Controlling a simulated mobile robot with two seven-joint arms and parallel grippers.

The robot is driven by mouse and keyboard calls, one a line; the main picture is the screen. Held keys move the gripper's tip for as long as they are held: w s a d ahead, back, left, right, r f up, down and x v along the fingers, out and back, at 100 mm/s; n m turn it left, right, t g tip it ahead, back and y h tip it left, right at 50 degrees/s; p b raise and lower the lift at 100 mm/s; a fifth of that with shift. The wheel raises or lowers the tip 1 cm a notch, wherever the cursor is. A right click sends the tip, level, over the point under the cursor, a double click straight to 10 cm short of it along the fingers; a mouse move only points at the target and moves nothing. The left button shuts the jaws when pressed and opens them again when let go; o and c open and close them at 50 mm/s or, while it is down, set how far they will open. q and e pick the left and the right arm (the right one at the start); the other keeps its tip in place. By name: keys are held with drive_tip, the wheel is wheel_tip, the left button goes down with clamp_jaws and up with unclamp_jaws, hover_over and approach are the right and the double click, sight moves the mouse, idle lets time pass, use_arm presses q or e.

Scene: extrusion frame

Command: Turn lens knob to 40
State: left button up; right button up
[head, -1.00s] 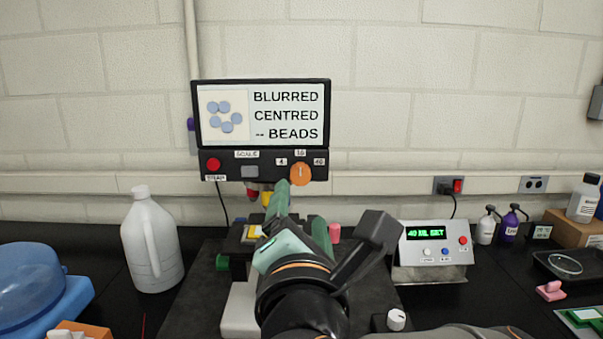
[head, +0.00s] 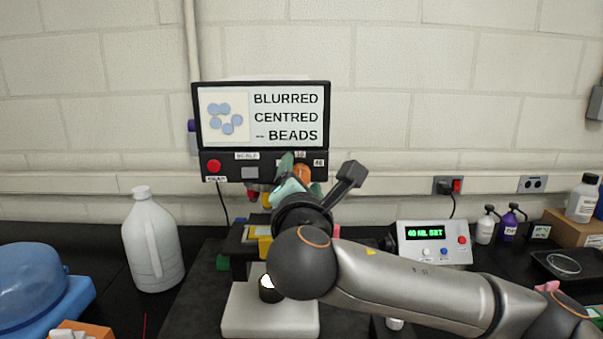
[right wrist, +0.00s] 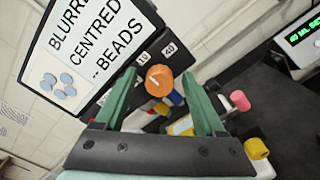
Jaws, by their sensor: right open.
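The orange lens knob (head: 303,171) is on the lower front of the black screen unit, partly hidden behind my right gripper (head: 298,165) in the head view. In the right wrist view the knob (right wrist: 159,84) shows whole, with its white pointer line toward the "10" label (right wrist: 145,58). The "40" label (right wrist: 169,48) is beside that. My right gripper (right wrist: 161,74) is open, its two green fingers reaching to either side of the knob with gaps visible. The screen (head: 262,114) reads "BLURRED CENTRED -- BEADS". My left gripper is out of view.
A red button (head: 214,166) and a grey button (head: 250,173) are left of the knob on the panel. A microscope base (head: 240,318) stands below. A control box (head: 435,231) is at the right, a white jug (head: 153,245) at the left.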

clamp_jaws()
idle(0.7)
